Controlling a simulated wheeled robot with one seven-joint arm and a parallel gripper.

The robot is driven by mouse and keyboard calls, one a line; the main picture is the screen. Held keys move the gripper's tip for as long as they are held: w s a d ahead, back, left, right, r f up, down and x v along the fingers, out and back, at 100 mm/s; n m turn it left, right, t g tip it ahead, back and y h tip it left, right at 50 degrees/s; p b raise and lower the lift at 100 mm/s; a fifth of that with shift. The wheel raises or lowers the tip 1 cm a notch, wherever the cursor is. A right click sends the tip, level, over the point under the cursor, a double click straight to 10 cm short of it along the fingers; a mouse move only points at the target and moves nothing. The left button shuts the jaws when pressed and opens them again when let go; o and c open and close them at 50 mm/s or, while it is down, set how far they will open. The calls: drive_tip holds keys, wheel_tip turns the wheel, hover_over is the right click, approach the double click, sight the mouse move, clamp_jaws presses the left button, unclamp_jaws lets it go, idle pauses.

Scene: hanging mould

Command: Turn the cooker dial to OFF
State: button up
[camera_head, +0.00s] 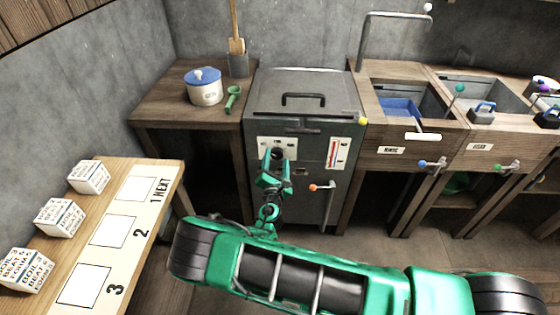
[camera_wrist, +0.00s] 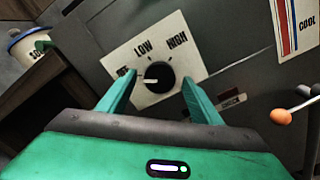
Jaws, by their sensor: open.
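The cooker dial (camera_wrist: 160,75) is a round black knob on a white plate marked LOW and HIGH, with a partly covered label at the left that looks like OFF. Its white mark points left, toward that label's side. In the wrist view my gripper (camera_wrist: 157,82) is open, one green finger on each side of the dial; I cannot tell whether they touch it. In the head view my gripper (camera_head: 276,153) is in front of the cooker's (camera_head: 262,100) upper front and hides the dial.
A red-striped gauge (camera_head: 333,153) and an orange-knobbed lever (camera_head: 325,188) are to the right of the dial. A table with blocks (camera_head: 88,177) stands at the left. A pot (camera_head: 204,88) and green scoop (camera_head: 233,99) sit on the left counter; sinks (camera_head: 400,105) are at the right.

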drive_tip(key=s, duration=1)
drive_tip(key=shift+s+a, duration=0.2)
drive_tip(key=shift+s, duration=0.05)
